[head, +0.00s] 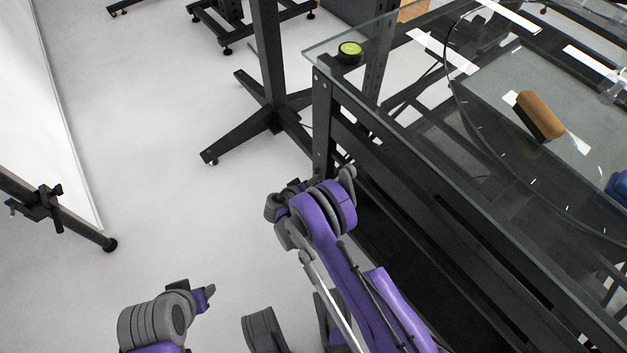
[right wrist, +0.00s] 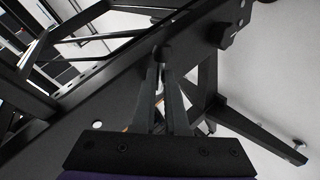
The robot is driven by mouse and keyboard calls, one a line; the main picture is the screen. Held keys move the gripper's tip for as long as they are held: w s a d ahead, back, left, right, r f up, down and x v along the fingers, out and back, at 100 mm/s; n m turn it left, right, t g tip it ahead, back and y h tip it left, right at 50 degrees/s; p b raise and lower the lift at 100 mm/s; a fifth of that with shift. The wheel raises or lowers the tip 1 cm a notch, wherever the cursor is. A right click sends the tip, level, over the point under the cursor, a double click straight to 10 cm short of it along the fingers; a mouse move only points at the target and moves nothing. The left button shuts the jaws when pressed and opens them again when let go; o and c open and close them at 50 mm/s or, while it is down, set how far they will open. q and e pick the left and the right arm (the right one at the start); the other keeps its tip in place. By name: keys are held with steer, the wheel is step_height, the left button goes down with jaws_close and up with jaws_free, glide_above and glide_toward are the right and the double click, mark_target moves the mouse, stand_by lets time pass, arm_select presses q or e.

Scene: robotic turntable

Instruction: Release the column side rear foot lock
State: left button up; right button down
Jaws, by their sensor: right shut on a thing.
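In the right wrist view my right gripper (right wrist: 164,72) reaches up to a black steel frame. Its two dark fingers are shut on a small dark rounded piece (right wrist: 163,52) at the frame, which looks like the foot lock. The fingertips hide part of it, and I cannot tell its lock position. In the head view my purple right arm (head: 326,212) ends beside the lower part of the table's near corner post (head: 323,125), with the fingers and lock hidden. My left arm's end (head: 203,297) is low at the left, apart from the table; its jaw opening does not show clearly.
A glass tabletop (head: 470,185) on a black frame fills the right, with a green-topped black disc (head: 350,50) at its corner. A black column with splayed feet (head: 272,118) stands behind. The white floor between is clear.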

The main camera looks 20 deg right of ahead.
steer(key=shift+r+n+g, duration=0.15)
steer(key=shift+n+g, duration=0.35)
steer(key=shift+g, duration=0.1)
steer(key=shift+d, duration=0.1)
steer(key=c, duration=1.2)
jaws_free()
steer(key=shift+c, duration=0.2)
steer(key=p+v, duration=0.2)
steer(key=v, duration=0.9)
steer(key=shift+w, duration=0.15)
